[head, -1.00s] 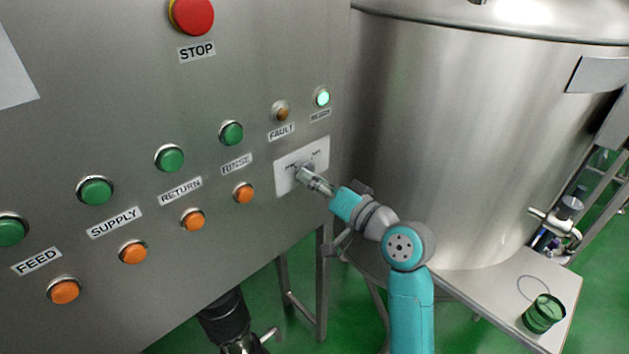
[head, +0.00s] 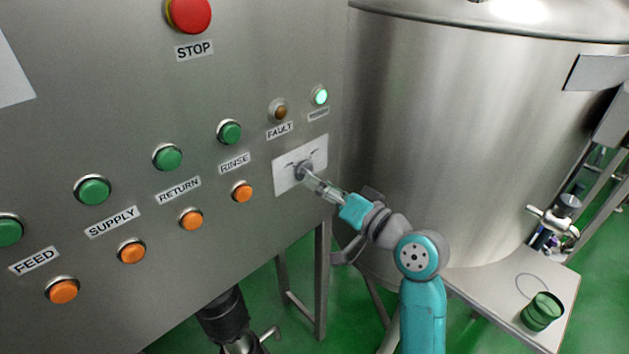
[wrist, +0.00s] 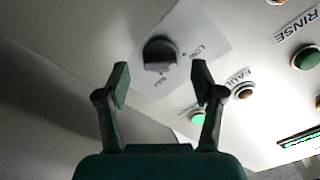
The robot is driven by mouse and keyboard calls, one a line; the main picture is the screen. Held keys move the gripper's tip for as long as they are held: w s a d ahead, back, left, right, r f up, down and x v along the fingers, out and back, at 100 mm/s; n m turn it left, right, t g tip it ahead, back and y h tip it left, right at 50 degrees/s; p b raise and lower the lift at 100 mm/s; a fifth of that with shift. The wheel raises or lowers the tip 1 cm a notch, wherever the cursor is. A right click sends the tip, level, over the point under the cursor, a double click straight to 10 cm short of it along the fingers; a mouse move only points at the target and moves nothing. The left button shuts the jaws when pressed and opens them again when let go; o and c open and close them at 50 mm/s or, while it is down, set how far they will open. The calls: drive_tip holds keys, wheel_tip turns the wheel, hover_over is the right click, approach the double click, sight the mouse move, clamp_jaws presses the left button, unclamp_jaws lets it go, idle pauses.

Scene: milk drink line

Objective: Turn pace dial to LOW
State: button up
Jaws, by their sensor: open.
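The pace dial (head: 302,170) is a dark round knob on a white plate (head: 318,157) at the right end of the steel panel. The wrist view shows the dial (wrist: 159,52) with small print around it, one word of which looks like LOW. I cannot tell which mark the dial points at. My gripper (head: 311,180) is in front of the plate, to the lower right of the dial. In the wrist view my gripper (wrist: 162,78) has its two fingers spread apart, with nothing between the tips. The dial shows just beyond the tips, and the fingers look clear of it.
The panel carries a red STOP button (head: 190,14), several green and orange buttons, a FAULT lamp (head: 278,109) and a lit green lamp (head: 320,96). A large steel tank (head: 460,130) stands to the right of my arm. A green cup (head: 542,312) stands on a ledge.

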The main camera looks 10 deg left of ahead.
drive_tip(key=v, duration=0.9)
drive_tip(key=shift+d, duration=0.1)
drive_tip(key=s+d+f+m+t+h, duration=0.25)
drive_tip(key=s+d+f+h, duration=0.45)
drive_tip(key=f, duration=0.5)
drive_tip(key=s+d+f+m+t+h, duration=0.1)
drive_tip(key=s+d+f+m+h, duration=0.25)
drive_tip(key=s+f, duration=0.65)
drive_tip(key=s+d+n+h, duration=0.2)
drive_tip(key=s+d, duration=0.1)
drive_tip(key=s, duration=0.9)
drive_tip(key=s+d+n+h, duration=0.1)
drive_tip(key=s+d+n, duration=0.1)
drive_tip(key=s, duration=1.1)
drive_tip(key=shift+s+d+r+h, duration=0.25)
drive_tip(key=shift+d+r+h, duration=0.1)
drive_tip(key=shift+d, duration=0.5)
